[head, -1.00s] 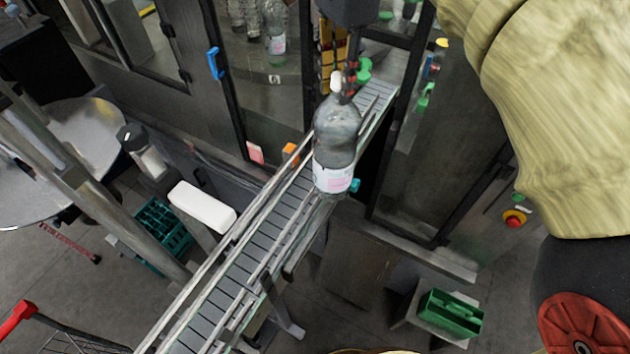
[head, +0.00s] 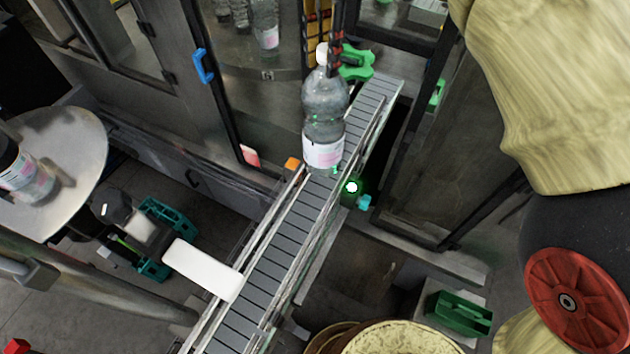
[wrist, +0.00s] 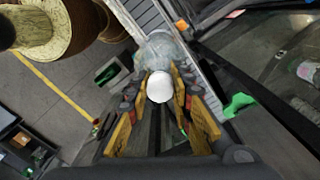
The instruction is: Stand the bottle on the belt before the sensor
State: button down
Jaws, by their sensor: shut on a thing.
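The bottle (head: 324,112) is clear with a white cap and a pale label, and stands nearly upright over the grey slatted belt (head: 277,250) in the head view. I cannot tell whether its base touches the slats. My gripper (head: 335,62) is shut at the bottle's neck, just below the cap. In the wrist view the fingers (wrist: 162,100) flank the white cap (wrist: 160,87), with the clear bottle body (wrist: 165,50) beyond.
A white flat arm (head: 203,269) reaches the belt's left side. A round metal table (head: 75,150) with a labelled bottle (head: 25,175) is at left. Glass machine doors stand behind. A green crate (head: 459,312) sits lower right. The near belt is clear.

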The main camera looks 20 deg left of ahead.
aim_at(323, 127)
jog(key=shift+w+a+r, duration=0.2)
jog(key=shift+w+r, duration=0.05)
notch_tip(323, 127, down, 18)
dwell(0.8)
jog(key=c, duration=2.1)
grip_release()
jog(key=shift+f+b, duration=0.25)
jog(key=shift+b, duration=0.05)
jog(key=o, duration=0.5)
jog(key=shift+s, duration=0.1)
jog(key=shift+d, duration=0.1)
